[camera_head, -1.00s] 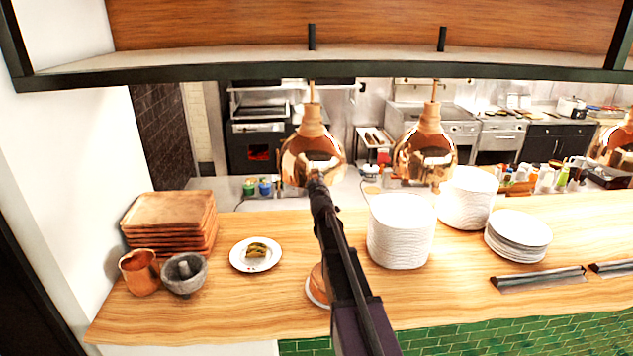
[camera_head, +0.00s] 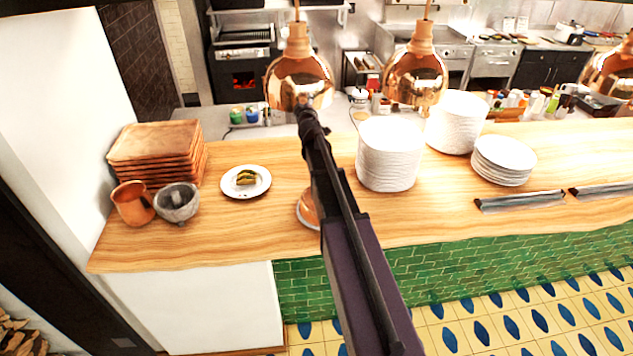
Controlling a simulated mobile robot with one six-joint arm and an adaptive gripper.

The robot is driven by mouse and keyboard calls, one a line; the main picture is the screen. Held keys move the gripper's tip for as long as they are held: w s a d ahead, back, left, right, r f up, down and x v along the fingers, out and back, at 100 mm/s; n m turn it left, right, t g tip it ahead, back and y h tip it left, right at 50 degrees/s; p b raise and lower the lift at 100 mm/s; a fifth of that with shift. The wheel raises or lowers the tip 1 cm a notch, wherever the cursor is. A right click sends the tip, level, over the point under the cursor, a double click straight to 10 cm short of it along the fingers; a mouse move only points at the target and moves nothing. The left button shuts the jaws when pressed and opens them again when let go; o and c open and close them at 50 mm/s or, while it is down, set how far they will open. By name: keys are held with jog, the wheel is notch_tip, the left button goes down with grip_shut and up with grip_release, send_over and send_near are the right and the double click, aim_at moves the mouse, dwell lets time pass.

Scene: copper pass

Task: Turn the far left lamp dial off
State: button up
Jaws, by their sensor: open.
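The far left copper heat lamp (camera_head: 299,75) hangs above the wooden counter. I cannot make out its dial. My arm reaches up from the bottom of the view, and my gripper (camera_head: 305,108) is at its far end. The gripper appears just in front of the lamp's lower rim and overlaps it in the picture. It is small and dark, and holds nothing that I can see. I cannot tell whether it touches the lamp.
Two more copper lamps hang right, one nearby (camera_head: 416,75), one at the edge (camera_head: 608,72). The counter (camera_head: 250,230) bears brown trays (camera_head: 155,150), a copper mug (camera_head: 133,203), a stone mortar (camera_head: 177,203), a food plate (camera_head: 246,182) and white plate stacks (camera_head: 387,155).

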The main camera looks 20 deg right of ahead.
jog(key=n, duration=0.8)
jog(key=shift+h, duration=0.3)
jog(key=n, duration=0.4)
jog(key=shift+n, duration=0.4)
jog(key=n, duration=0.3)
jog(key=shift+n+b, duration=0.3)
jog(key=shift+n, duration=0.1)
jog(key=v, duration=1.4)
jog(key=s+f+m+g+h+b, duration=0.1)
jog(key=s+f+m+g+b, duration=0.3)
jog(key=f+m, duration=0.4)
jog(key=s+f+m+g+h+b, duration=0.1)
jog(key=s+f+m+g+b, duration=0.4)
jog(key=f+m, duration=0.3)
jog(key=shift+s+a+f+m+h+b, duration=0.4)
jog(key=shift+s+f, duration=0.3)
jog(key=shift+f, duration=1.45)
